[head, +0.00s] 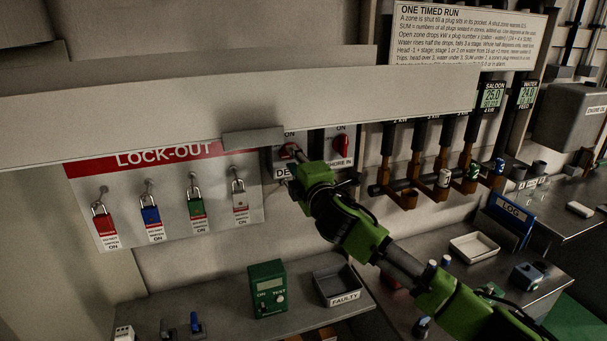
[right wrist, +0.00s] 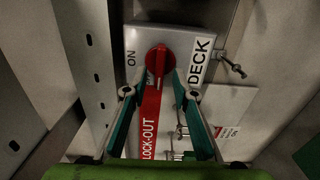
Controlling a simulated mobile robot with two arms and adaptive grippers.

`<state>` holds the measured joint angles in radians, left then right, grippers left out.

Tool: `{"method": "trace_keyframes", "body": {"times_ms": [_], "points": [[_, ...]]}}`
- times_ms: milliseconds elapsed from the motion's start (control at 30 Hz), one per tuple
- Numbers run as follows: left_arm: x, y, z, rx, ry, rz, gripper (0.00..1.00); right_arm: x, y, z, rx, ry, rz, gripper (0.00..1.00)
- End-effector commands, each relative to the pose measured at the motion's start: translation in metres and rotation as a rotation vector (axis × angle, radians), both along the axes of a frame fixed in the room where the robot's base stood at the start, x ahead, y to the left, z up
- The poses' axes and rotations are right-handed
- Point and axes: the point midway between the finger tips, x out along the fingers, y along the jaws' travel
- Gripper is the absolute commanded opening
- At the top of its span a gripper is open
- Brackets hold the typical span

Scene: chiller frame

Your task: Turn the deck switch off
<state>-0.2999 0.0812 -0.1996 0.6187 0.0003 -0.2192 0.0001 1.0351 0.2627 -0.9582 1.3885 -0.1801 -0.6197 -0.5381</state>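The deck switch (right wrist: 158,60) is a red rotary knob on a grey plate marked DECK and ON. In the right wrist view its handle runs up and down the picture, across the direction of the ON mark at left. In the head view the deck switch (head: 287,151) is partly hidden by my right gripper (head: 297,160). In the right wrist view the teal fingers of the right gripper (right wrist: 162,80) reach to either side of the handle's lower part. Whether they touch it is unclear. My left gripper is not in view.
The SHORE IN switch (head: 341,144) is close on the right. The LOCK-OUT board (head: 165,205) with several padlocks hangs on the left. A grey beam (head: 230,110) crosses just above the switches. Below are a green tester (head: 268,288) and a FAULTY tray (head: 343,297).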

Motion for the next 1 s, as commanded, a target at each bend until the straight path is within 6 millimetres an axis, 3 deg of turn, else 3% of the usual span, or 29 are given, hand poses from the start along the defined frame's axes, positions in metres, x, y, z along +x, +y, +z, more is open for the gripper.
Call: {"method": "trace_keyframes", "body": {"times_ms": [600,1000], "points": [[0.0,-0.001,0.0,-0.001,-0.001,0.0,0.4,-0.09,-0.029,-0.001,-0.002,0.002,0.001,0.26],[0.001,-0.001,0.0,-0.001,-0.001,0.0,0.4,-0.102,-0.033,-0.001,-0.002,0.002,0.0,0.26]]}}
